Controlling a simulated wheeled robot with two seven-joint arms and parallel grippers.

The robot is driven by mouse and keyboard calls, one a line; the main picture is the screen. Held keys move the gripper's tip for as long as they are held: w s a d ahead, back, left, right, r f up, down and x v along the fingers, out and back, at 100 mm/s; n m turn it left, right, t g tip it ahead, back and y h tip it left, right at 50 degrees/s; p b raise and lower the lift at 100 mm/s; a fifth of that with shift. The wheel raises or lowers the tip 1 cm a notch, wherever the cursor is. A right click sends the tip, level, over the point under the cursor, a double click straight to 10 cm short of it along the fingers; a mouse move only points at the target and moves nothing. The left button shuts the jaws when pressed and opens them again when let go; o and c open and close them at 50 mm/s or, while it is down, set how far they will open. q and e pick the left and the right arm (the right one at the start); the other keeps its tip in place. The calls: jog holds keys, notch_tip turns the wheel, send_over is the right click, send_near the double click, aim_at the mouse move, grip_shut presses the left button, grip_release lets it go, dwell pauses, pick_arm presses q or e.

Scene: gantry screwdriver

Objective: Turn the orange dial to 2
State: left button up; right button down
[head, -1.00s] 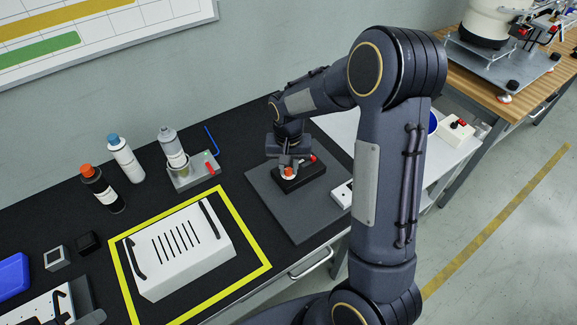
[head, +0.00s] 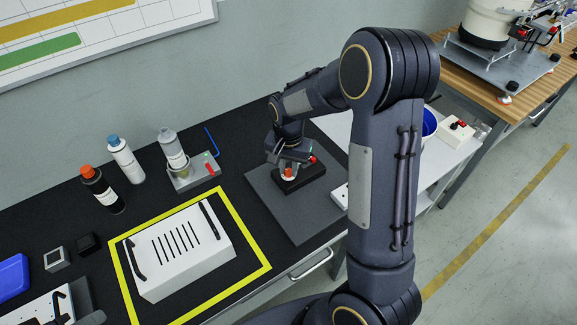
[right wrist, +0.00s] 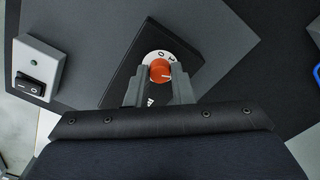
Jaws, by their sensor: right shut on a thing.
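The orange dial (head: 288,173) sits on a black box (head: 308,181) on a grey mat (head: 270,207). In the right wrist view the orange dial (right wrist: 160,71) is on a white disc (right wrist: 150,57) with dark markings, on the black box (right wrist: 133,77). A pale line shows on the dial, pointing to the right in that view. My right gripper (right wrist: 161,76) is shut on the dial, with a finger on each side of it. In the head view my right gripper (head: 288,165) comes down onto the dial from above. The disc is partly hidden by the fingers. My left gripper is not in view.
A white box with a black rocker switch (right wrist: 36,72) stands beside the black box. A white vented case (head: 180,250) lies inside a yellow outline to the left. Several bottles, one with an orange cap (head: 87,171), stand at the back left.

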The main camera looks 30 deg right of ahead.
aim_at(289, 171)
jog(key=c, duration=1.3)
grip_release()
jog(key=shift+o, duration=0.2)
notch_tip(289, 171, up, 8)
jog(key=shift+f, duration=0.1)
jog(key=s+a+r+n+t+y+p, duration=0.1)
jog(key=s+a+r+n+t, duration=0.1)
jog(key=s, duration=0.5)
jog(key=s+a+r+n+t+y+p, duration=0.1)
jog(key=s+a+r+n, duration=0.1)
jog(key=s, duration=0.6)
jog(key=s+a+r+n+t+y+p, duration=0.1)
jog(key=s+a+r+n+t, duration=0.1)
jog(key=s+r, duration=0.3)
jog(key=s+a+n, duration=0.1)
jog(key=s, duration=0.1)
jog(key=shift+s+r+n+t+y, duration=0.3)
jog(key=shift+r+n+y, duration=0.05)
jog(key=shift+n+y, duration=0.05)
